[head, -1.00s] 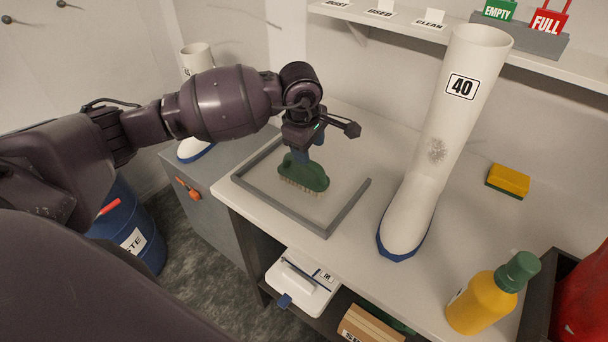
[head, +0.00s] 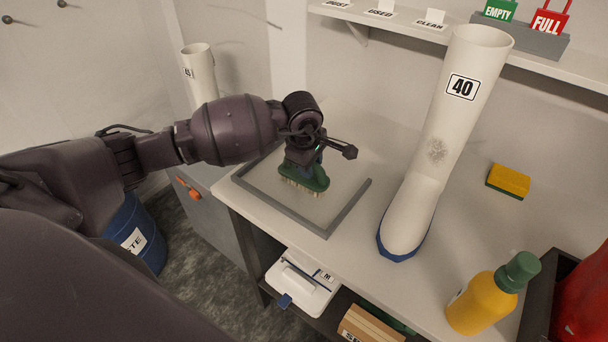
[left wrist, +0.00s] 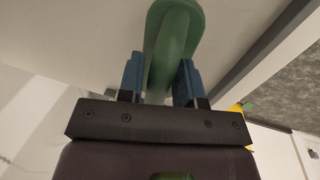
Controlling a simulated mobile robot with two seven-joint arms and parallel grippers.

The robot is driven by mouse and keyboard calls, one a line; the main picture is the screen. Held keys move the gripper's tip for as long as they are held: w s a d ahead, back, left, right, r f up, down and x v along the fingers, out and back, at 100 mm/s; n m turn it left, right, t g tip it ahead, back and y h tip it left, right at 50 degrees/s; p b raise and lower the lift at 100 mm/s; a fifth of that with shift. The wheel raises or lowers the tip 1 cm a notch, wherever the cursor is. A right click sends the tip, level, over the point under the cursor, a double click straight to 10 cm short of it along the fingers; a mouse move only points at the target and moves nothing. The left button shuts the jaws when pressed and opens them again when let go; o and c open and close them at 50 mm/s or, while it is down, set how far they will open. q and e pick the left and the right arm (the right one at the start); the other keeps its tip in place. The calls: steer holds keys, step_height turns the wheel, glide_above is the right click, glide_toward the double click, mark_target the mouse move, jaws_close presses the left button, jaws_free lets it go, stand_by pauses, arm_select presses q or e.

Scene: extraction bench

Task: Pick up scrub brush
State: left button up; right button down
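The scrub brush (head: 303,181) is green with pale bristles. It sits bristles down inside the grey-framed area on the bench. My left gripper (head: 305,168) is down over it from above and hides its upper part in the head view. In the left wrist view the brush's green handle (left wrist: 172,45) lies between the two blue fingers of my left gripper (left wrist: 160,80). The fingers are spread to either side of the handle, and no firm grip shows. My right gripper is in neither view.
A grey raised frame (head: 345,207) surrounds the brush. A tall white boot (head: 425,170) marked 40 stands to its right. A yellow sponge (head: 508,180) and a yellow bottle (head: 484,302) are farther right. A shelf (head: 400,25) runs along the back.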

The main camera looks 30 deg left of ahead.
arm_select(q)
jaws_close()
